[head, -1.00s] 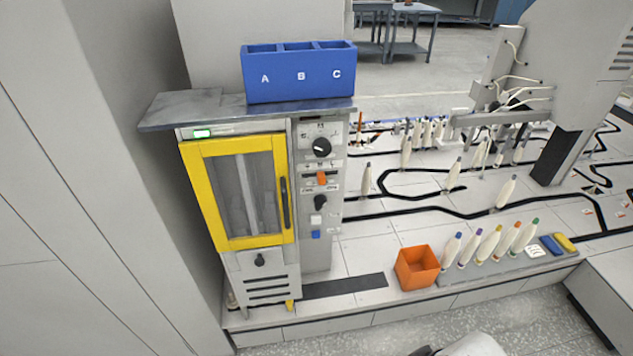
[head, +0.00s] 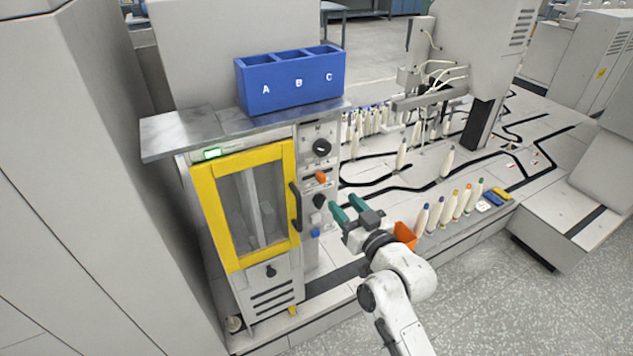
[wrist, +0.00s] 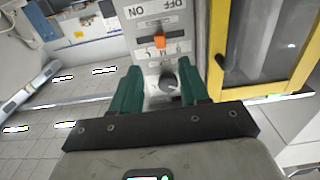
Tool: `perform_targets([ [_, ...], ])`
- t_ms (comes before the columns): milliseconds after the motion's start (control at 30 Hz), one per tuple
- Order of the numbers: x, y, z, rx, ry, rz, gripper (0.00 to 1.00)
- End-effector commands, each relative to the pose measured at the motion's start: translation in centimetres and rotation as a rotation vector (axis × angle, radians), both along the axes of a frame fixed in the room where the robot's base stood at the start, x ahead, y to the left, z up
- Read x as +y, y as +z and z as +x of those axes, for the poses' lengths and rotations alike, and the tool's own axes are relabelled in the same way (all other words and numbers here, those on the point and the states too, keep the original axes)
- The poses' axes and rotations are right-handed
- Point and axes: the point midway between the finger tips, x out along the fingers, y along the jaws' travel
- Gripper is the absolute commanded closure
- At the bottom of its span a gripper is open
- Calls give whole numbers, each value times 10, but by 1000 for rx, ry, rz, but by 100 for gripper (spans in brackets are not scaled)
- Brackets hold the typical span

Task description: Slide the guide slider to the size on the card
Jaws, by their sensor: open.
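The guide slider looks to be the orange knob (head: 321,177) in a slot on the grey control panel of the cabinet. It also shows in the wrist view (wrist: 160,42), where the panel appears upside down. My gripper (head: 347,208) is open and empty, in front of the panel and lower than the orange knob. In the wrist view, its green fingers (wrist: 173,76) stand to either side of a black knob (wrist: 170,84), and the orange knob lies beyond the fingertips. A small white card (head: 484,206) lies on the ledge to the right; its print is too small to read.
A black dial (head: 321,148) is above the orange knob and a blue button (head: 315,233) below. The yellow-framed door (head: 205,212) with its black handle is left of the panel. An orange bin (head: 405,235) and several bobbins stand right of my gripper. A blue A-B-C box (head: 290,82) sits on top.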

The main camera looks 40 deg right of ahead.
Motion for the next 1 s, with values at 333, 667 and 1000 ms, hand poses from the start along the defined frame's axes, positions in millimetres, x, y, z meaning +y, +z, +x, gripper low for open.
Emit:
perform_targets([
  [333, -16, 2, 58, 1, 1, 0, 55],
  [667, -26, 1, 94, 2, 2, 0, 55],
  [1000, -27, 0, 97, 3, 2, 1, 55],
])
